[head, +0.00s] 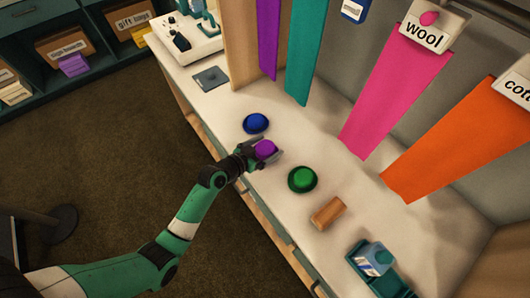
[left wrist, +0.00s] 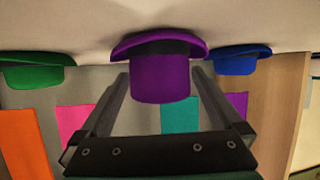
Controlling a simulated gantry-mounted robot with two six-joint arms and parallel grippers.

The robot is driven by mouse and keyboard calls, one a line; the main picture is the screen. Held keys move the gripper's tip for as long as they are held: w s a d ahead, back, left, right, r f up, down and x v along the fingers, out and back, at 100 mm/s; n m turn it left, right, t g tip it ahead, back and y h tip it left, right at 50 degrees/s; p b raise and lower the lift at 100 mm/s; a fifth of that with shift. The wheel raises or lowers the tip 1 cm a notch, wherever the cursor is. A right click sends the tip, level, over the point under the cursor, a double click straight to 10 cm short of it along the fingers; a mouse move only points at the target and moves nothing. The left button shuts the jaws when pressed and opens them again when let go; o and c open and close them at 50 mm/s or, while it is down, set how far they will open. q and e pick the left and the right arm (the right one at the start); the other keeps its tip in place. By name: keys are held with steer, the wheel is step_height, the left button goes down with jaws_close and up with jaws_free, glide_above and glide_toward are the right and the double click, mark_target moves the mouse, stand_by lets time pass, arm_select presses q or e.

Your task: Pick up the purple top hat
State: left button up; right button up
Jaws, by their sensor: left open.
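The purple top hat (head: 265,149) is on the white counter between a blue hat (head: 256,123) and a green hat (head: 302,180). My left gripper (head: 262,153) is at the hat, its jaws open. In the left wrist view, which is upside down, the purple hat (left wrist: 160,82) has a dark band and its brim is against the counter. The left gripper's fingers (left wrist: 158,92) stand on either side of the crown. Gaps beside the crown look small, and contact is hard to tell. My right gripper is in neither view.
A grey pad (head: 210,78) lies at the far end. Pink (head: 393,90) and orange (head: 455,138) cloths hang behind. Counter space behind the hats is clear.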

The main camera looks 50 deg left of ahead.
arm_select(q)
steer(key=shift+x, duration=0.8)
steer(key=c, duration=1.2)
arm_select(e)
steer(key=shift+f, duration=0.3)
arm_select(q)
steer(key=shift+r, duration=0.1)
steer(key=shift+c, duration=0.2)
